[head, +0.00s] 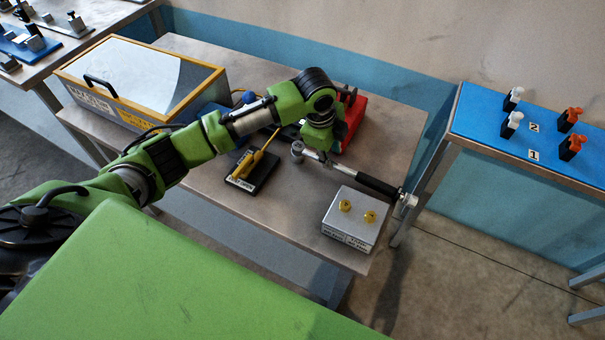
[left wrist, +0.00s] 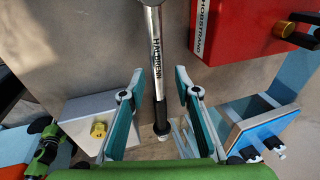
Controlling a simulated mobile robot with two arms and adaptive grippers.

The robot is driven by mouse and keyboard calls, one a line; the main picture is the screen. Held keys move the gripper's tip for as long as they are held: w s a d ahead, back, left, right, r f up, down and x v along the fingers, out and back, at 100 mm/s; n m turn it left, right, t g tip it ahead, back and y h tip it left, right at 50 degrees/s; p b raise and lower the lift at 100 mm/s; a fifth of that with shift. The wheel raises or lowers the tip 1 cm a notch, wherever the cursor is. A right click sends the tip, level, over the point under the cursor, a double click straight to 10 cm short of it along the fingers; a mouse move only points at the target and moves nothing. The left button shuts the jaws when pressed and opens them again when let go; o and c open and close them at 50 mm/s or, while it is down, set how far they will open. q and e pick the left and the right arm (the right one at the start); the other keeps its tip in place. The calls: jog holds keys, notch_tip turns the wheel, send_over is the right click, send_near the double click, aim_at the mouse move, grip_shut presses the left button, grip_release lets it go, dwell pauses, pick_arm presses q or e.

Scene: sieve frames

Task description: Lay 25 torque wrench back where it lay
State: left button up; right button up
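The torque wrench is a long bar with a silver head (head: 297,150) and a black handle (head: 380,187), slanting over the right part of the table. In the left wrist view its lettered shaft (left wrist: 155,55) runs down the middle to the dark handle. My left gripper (head: 318,146) is above the wrench near its head. In the left wrist view its two teal fingers (left wrist: 157,85) stand apart on either side of the wrench, with gaps to it. I cannot tell whether the wrench rests flat on the table. My right gripper is not in view.
A grey box with yellow knobs (head: 352,225) stands at the table's front right. A black tray with a yellow tool (head: 252,172) lies left of the wrench. A red case (left wrist: 235,28) is behind the wrench. A yellow-framed box (head: 140,82) stands far left, a blue-topped bench (head: 545,125) right.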

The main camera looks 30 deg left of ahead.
pick_arm(q)
jog(key=s+a+r+b, duration=0.1)
jog(key=s+a, duration=0.3)
jog(key=s, duration=0.7)
jog(key=shift+s+a+b, duration=0.2)
jog(key=shift+a+b, duration=0.15)
jog(key=shift+b, duration=0.4)
jog(key=shift+s+f, duration=0.1)
